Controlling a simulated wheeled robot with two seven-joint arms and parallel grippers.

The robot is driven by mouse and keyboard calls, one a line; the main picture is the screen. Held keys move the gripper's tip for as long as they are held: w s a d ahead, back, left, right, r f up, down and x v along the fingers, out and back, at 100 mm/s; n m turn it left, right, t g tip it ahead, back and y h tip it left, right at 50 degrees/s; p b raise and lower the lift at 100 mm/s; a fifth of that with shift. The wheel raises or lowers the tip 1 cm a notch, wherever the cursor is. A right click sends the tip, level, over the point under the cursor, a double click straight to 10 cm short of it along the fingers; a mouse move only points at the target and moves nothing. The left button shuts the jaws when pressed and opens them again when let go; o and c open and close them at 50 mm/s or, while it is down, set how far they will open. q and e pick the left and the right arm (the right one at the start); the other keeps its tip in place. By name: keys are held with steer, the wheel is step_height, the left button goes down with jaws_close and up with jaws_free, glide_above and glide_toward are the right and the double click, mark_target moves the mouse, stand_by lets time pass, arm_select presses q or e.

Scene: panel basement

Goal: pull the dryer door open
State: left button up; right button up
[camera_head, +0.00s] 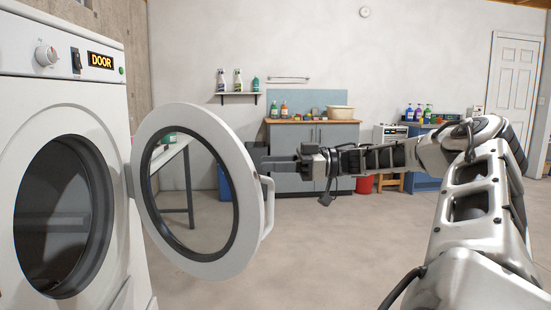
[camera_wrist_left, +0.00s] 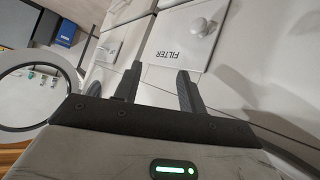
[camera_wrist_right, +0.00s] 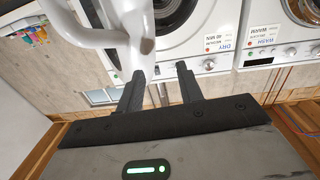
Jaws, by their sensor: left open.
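The white dryer (camera_head: 75,85) stands at the left with a dark round opening. Its round door (camera_head: 185,262) with a glass centre stands swung wide open, out from the machine. The white door handle (camera_head: 267,208) is on the door's right rim. My right gripper (camera_head: 272,160) is beside the rim, just above the handle. In the right wrist view its fingers (camera_wrist_right: 160,85) are apart with nothing between them, and white door parts (camera_wrist_right: 100,35) are close to the left finger. My left gripper (camera_wrist_left: 158,85) is open and empty near the dryer's lower front, by the FILTER panel (camera_wrist_left: 180,45).
A grey cabinet (camera_head: 310,180) with a wooden top stands at the back wall, with a red bucket (camera_head: 364,184) beside it. A table (camera_head: 175,155) stands behind the door. More machines (camera_wrist_right: 205,35) show in the right wrist view. The middle floor is clear.

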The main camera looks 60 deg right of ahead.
steer(key=s+a+r, duration=0.2)
steer(key=s+a, duration=0.1)
steer(key=a, duration=0.2)
steer(key=shift+s+r, duration=0.25)
steer(key=shift+r, duration=0.1)
steer(key=shift+a, duration=0.1)
